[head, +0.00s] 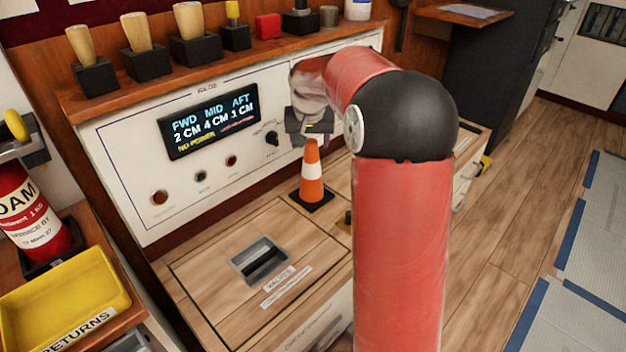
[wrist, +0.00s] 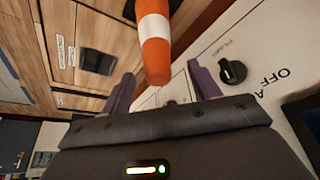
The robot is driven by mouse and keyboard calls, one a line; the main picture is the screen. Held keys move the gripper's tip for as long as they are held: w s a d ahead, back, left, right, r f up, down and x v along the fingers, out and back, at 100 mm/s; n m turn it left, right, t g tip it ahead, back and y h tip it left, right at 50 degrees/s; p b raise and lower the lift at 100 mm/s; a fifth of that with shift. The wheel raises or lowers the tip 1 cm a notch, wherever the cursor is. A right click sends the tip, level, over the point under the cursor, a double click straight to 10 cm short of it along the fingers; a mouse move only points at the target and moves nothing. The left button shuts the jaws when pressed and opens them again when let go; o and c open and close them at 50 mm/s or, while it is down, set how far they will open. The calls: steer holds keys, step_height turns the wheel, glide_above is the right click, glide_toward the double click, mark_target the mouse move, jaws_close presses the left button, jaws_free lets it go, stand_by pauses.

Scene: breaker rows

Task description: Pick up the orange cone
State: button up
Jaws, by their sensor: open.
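The orange cone (head: 311,178) has a white band and a black square base. It stands upright on the wooden counter top, close to the white control panel. In the wrist view the cone (wrist: 155,40) shows with its tip pointing down between my fingers. My gripper (head: 312,140) is just above the cone in the head view. In the wrist view my gripper (wrist: 160,92) is open, with one purple finger on each side of the cone's tip. I cannot tell whether either finger touches it.
The white panel (head: 130,160) with a display (head: 213,121) and a black knob (head: 271,138) stands behind the cone. A shelf (head: 105,100) above holds wooden-handled items. A yellow tray (head: 65,300) and a red extinguisher (head: 28,215) are at left. Wooden floor (head: 510,210) is clear at right.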

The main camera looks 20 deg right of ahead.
mark_target(311, 171)
steer(key=x, duration=0.5)
steer(key=shift+w+d+r, duration=0.15)
steer(key=shift+w+d, duration=0.05)
steer(key=shift+w, duration=0.05)
jaws_close()
